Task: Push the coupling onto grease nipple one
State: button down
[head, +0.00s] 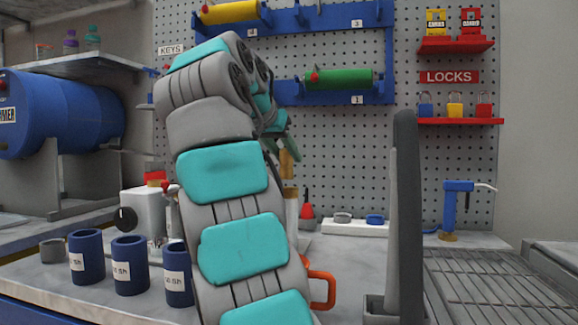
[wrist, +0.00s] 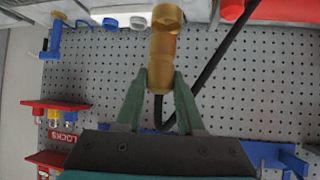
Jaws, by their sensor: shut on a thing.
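My gripper (wrist: 160,84) has green fingers closed on a brass coupling (wrist: 165,46). A black hose (wrist: 208,72) runs by the coupling and behind the fingers. In the head view my gripper (head: 287,146) is mostly hidden behind my arm and points down. A brass part (head: 289,190) shows below it, partly covered by the arm. I cannot make out grease nipple one in either view. The coupling's far end is close to the top edge of the wrist view, and I cannot tell whether it touches anything.
A blue rack (head: 390,60) on the pegboard holds a yellow roller (head: 229,12) and a green roller (head: 345,79). Blue cups (head: 129,266) stand at left on the bench. A grey upright post (head: 406,210) and a wire grate (head: 480,285) are at right. An orange handle (head: 323,290) is beside my arm.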

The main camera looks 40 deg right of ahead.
aim_at(289, 169)
jog(key=shift+w+d+f, duration=0.15)
jog(key=shift+w+d, duration=0.65)
jog(key=shift+d, duration=0.2)
notch_tip(289, 169, down, 4)
jog(key=b, duration=0.3)
jog(key=shift+s+a+r, duration=0.1)
jog(key=shift+r, duration=0.1)
jog(key=c, duration=0.9)
grip_release()
jog(key=o, duration=0.4)
jog(key=shift+r, duration=0.1)
